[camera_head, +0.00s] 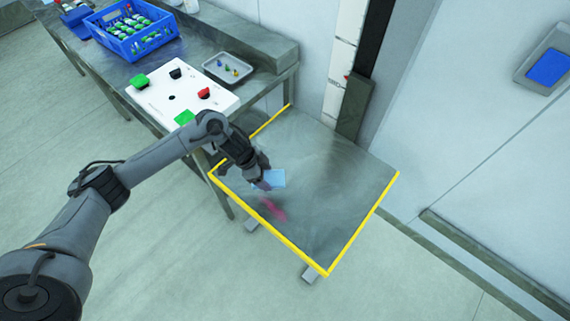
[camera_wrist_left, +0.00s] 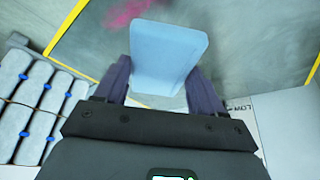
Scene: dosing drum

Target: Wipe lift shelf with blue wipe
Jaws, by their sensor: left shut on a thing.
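The lift shelf (camera_head: 335,180) is a grey metal plate with yellow edges, right of the table in the head view. It also shows in the left wrist view (camera_wrist_left: 245,40). A pink-red smear (camera_head: 271,208) lies on its left front part. The smear also shows at the top of the left wrist view (camera_wrist_left: 130,11). My left gripper (camera_head: 264,183) is over the shelf's left part, just behind the smear. It is shut on the light blue wipe (camera_wrist_left: 165,58), which sticks out between the fingers. I cannot tell whether the wipe touches the shelf. My right gripper is not in view.
A steel table (camera_head: 190,58) stands left of the shelf. It carries a white panel (camera_head: 160,102) with coloured blocks, a small metal tray (camera_head: 246,72) and a blue crate (camera_head: 107,38) of bottles. A wall and column stand behind the shelf. The shelf's right part is clear.

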